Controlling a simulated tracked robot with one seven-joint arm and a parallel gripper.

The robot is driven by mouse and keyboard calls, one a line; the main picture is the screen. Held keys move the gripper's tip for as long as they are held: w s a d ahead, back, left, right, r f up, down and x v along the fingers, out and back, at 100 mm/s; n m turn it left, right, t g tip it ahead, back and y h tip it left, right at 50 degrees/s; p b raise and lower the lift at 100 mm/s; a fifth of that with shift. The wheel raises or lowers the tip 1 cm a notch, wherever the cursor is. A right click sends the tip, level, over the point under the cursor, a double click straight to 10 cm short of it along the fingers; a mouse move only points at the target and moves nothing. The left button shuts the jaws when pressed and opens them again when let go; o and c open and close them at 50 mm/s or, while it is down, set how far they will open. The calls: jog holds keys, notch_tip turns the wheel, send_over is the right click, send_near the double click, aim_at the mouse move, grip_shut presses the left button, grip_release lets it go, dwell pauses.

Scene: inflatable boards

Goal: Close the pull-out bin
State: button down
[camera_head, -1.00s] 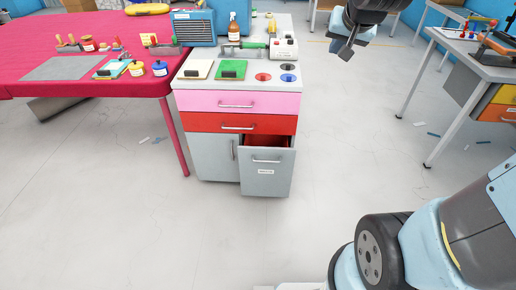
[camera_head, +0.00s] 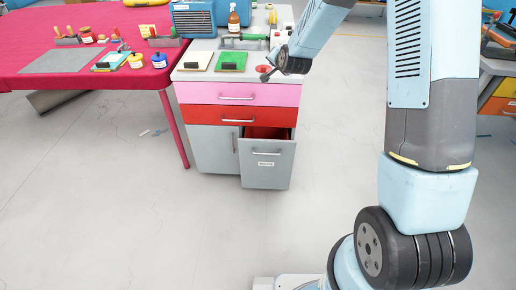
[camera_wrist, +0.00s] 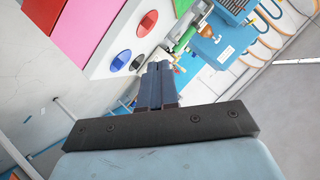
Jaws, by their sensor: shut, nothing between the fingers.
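My gripper (camera_head: 265,77) is near the right end of the cabinet's top, above and apart from the bin. In the wrist view my gripper (camera_wrist: 158,68) is shut and empty, with the cabinet's top and drawer fronts beyond it. The bin is not clear in the wrist view.
Above the bin are a red drawer (camera_head: 236,117) and a pink drawer (camera_head: 237,94), both shut. Pads, a bottle and tools stand on the cabinet top. A red-covered table (camera_head: 120,75) is at the left. The floor before the cabinet is clear.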

jog(key=w+a+f+m+t, duration=0.1)
jog(key=a+f, duration=0.2)
jog(key=f, duration=0.4)
jog(key=w+a+f+m+t, duration=0.1)
jog(key=w+a+f+m, duration=0.1)
jog(key=f, duration=0.4)
jog(key=m+t+h, duration=0.4)
jog(key=m, duration=0.5)
send_near(259, 143)
jog(key=w, duration=0.7)
